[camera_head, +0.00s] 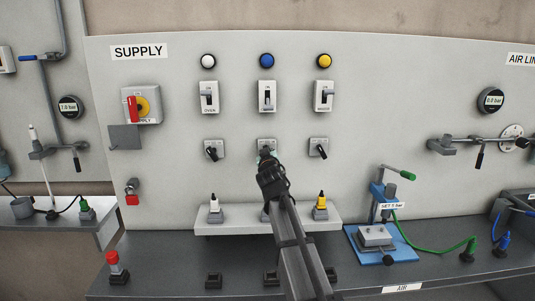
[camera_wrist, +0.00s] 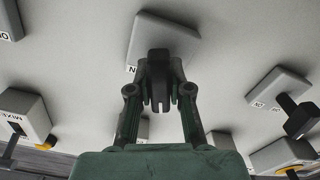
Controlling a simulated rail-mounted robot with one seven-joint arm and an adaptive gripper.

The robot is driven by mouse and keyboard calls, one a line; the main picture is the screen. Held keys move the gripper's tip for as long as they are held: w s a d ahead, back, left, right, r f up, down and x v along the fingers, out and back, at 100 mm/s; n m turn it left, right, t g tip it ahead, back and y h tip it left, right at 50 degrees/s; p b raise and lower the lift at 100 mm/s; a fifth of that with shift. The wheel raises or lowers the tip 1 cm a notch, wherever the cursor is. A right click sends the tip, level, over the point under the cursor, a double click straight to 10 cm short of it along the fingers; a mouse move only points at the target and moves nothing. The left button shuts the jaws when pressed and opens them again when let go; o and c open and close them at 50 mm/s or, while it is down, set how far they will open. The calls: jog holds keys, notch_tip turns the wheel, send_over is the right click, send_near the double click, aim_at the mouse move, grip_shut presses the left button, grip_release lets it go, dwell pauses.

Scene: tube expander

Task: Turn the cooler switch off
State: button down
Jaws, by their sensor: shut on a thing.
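Three small rotary switches with black handles sit in a row on the panel. My gripper (camera_head: 266,158) is at the middle switch (camera_head: 266,143), below the blue lamp (camera_head: 267,60). In the wrist view the fingers of my gripper (camera_wrist: 160,95) close around the black handle of that switch, in front of its grey plate (camera_wrist: 160,32). The left switch (camera_head: 213,149) and right switch (camera_head: 317,147) are free.
A shelf (camera_head: 230,228) with plugs stands below the switches, partly hidden by my arm. A red-handled supply switch (camera_head: 141,105) is at left. A blue press (camera_head: 384,225) with a green hose stands at right. The panel around the switches is clear.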

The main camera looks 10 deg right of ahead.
jog(key=shift+n, duration=0.8)
jog(key=c, duration=1.1)
grip_release()
jog(key=shift+s, duration=0.15)
jog(key=s, duration=0.4)
jog(key=s+a, duration=0.1)
jog(key=s, duration=0.6)
jog(key=shift+s+a, duration=0.25)
jog(key=shift+s, duration=0.05)
